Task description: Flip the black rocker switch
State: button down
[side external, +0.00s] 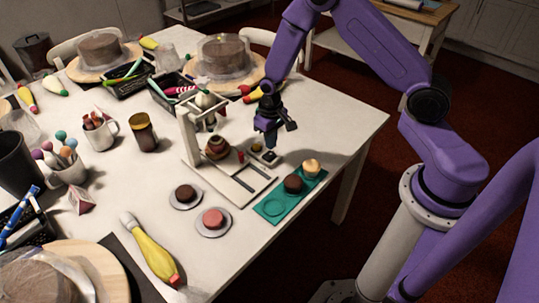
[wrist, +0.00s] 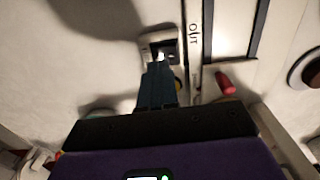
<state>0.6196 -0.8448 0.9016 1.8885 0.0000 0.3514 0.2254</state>
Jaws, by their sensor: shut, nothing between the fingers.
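The black rocker switch (wrist: 166,46) sits in a small pale housing in the wrist view. In the side view its housing (side external: 264,155) stands beside the white base board of a stand. My gripper (side external: 270,143) points down just above it, shut and empty. In the wrist view the closed fingertips (wrist: 159,62) overlap the near side of the housing and hide part of the switch. I cannot tell whether they touch it, or which way the rocker is tilted.
A red knob (wrist: 226,83) and a board marked "OUT" (wrist: 195,33) lie close by. A teal tray (side external: 273,206) with small cakes is in front. Cake turntables and mugs crowd the table's left and back.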

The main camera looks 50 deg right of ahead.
aim_at(271, 154)
jog(key=shift+r, duration=2.25)
jog(key=s+a+r+n, duration=0.6)
jog(key=s+a+r, duration=0.2)
jog(key=s+r, duration=0.45)
jog(key=s+d+r+n, duration=0.1)
jog(key=s+r+n, duration=0.2)
jog(key=s, duration=0.5)
jog(key=s+d+r+n, duration=0.2)
jog(key=s+r+n, duration=0.1)
jog(key=s, duration=0.6)
jog(key=shift+s+r+n, duration=0.15)
jog(key=shift+s+n, duration=0.05)
jog(key=shift+n, duration=0.1)
